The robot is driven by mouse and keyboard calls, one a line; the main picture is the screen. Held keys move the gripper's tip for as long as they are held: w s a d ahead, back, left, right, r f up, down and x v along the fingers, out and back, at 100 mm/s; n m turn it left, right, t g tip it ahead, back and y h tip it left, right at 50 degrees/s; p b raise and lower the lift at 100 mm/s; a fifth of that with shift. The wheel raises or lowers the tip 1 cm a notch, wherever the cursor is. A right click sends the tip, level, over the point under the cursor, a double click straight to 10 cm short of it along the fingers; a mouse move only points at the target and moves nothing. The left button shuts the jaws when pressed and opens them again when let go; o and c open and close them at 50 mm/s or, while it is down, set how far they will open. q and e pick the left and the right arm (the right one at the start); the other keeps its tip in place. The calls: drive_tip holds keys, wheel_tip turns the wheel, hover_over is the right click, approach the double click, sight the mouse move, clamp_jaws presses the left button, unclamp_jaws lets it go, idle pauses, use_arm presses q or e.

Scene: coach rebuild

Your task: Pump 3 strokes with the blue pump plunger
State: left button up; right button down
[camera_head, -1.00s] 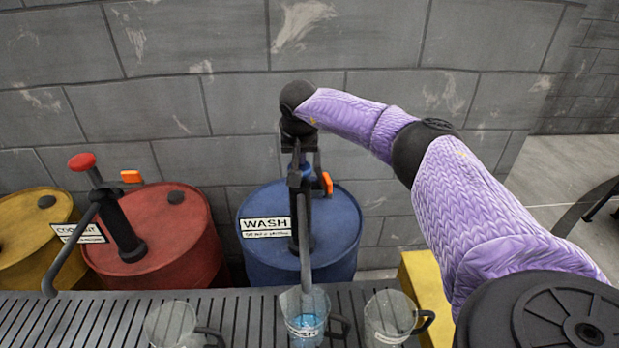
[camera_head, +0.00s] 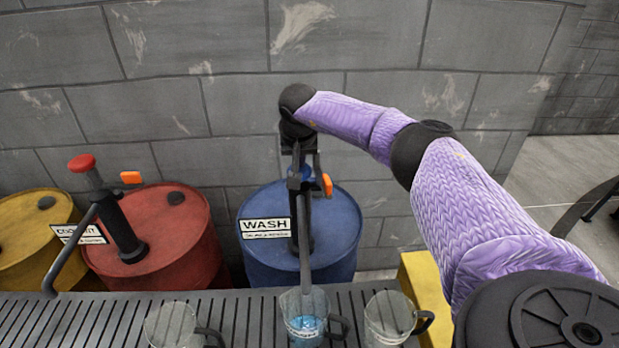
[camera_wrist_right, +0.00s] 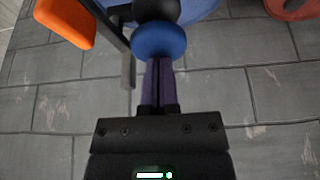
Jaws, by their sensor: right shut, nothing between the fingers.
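The blue pump plunger (camera_head: 294,184) stands on top of the pump on the blue WASH drum (camera_head: 342,228), mostly hidden by my gripper in the head view. In the right wrist view its round blue knob (camera_wrist_right: 159,41) is plain, right at my fingertips. My right gripper (camera_head: 300,165) points down onto the knob from above. Its fingers (camera_wrist_right: 159,64) are shut together with nothing between them, and seem to touch the knob's top. The pump's spout runs down to a clear jug (camera_head: 291,304) with some blue liquid. My left gripper is not in view.
A red COOLANT drum (camera_head: 180,235) with a red-knobbed pump (camera_head: 82,163) and a yellow drum (camera_head: 30,240) stand left. Empty-looking jugs (camera_head: 165,325) (camera_head: 385,315) flank the middle one on the slatted bench (camera_head: 245,315). An orange tab (camera_head: 327,184) sits beside my gripper.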

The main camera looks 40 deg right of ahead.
drive_tip(key=shift+r+p, duration=2.8)
drive_tip(key=shift+r, duration=0.6)
drive_tip(key=shift+f, duration=0.15)
